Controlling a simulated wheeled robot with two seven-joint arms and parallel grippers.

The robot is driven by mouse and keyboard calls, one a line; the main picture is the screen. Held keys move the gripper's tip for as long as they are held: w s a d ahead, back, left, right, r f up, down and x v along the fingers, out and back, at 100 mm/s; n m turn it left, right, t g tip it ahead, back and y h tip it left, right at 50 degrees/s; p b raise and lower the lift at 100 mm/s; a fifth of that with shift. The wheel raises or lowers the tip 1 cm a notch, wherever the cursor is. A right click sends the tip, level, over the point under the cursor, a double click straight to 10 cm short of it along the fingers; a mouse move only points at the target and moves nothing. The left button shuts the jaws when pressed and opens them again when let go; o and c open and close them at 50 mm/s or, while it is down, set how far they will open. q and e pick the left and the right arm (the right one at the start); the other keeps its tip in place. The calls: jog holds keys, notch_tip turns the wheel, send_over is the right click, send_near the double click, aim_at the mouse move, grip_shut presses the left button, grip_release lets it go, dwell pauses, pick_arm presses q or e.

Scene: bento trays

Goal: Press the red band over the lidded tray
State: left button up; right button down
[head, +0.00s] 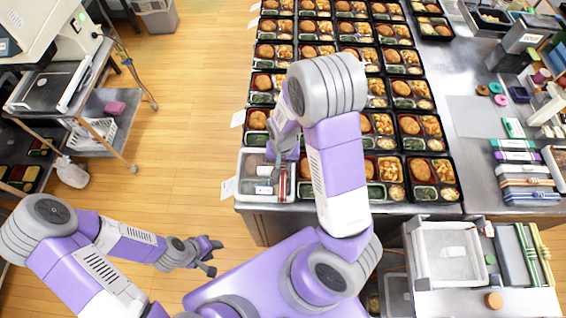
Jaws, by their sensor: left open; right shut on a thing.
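A lidded tray (250,163) with a pale, see-through cover sits at the front left corner of the steel table. A narrow red band (283,188) shows upright over the right part of this tray. My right gripper (279,174) is above the tray and shut on the red band. Whether the band touches the lid is too small to tell. My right arm hides part of the trays beside it. My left gripper (211,257) is open and empty, low over the wooden floor, away from the table.
Rows of filled bento trays (430,170) cover the table behind and to the right. A white bin (450,255) stands at the front right.

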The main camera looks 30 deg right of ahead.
jog(key=shift+f+b, duration=0.75)
jog(key=shift+f, duration=0.3)
jog(key=shift+f, duration=0.1)
dwell(0.3)
jog(key=shift+c, duration=1.9)
grip_release()
jog(key=shift+r+p, duration=3.55)
jog(key=shift+r, duration=0.5)
jog(key=shift+c, duration=0.5)
